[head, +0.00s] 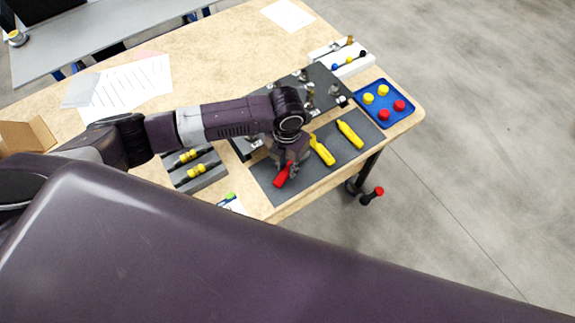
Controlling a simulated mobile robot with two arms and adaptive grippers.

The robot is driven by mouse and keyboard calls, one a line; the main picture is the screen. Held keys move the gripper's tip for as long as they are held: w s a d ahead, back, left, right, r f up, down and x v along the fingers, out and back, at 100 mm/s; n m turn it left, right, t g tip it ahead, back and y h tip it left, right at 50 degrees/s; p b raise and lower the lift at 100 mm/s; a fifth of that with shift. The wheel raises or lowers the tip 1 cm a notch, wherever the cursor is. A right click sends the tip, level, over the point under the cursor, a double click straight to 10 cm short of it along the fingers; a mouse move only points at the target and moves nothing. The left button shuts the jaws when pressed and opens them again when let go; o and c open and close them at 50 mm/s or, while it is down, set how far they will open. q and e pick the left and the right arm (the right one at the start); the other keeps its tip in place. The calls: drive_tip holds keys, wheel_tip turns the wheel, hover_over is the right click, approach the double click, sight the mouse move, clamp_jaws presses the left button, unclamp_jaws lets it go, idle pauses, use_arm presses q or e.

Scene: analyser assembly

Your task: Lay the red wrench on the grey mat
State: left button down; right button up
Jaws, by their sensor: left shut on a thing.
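The red wrench (283,175) is in my left gripper (289,165), over the left part of the grey mat (318,170). The gripper points down and is shut on the wrench, and its fingers and wrist hide part of it. I cannot tell whether the wrench touches the mat. Two yellow-handled tools, one (322,150) in the middle and one (350,135) further right, lie on the mat to the right of the gripper. My right gripper is not in view.
A dark plate with metal fittings (325,88) lies behind the mat. A blue tray (364,113) with red and yellow caps stands at the right edge. A grey rack (205,180) with yellow parts is to the left. A white holder (345,68) and papers (140,85) lie further back.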

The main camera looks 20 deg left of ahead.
use_arm(q)
drive_tip(key=shift+f, duration=0.3)
drive_tip(key=c, duration=1.7)
unclamp_jaws()
wheel_tip(320, 180, up, 12)
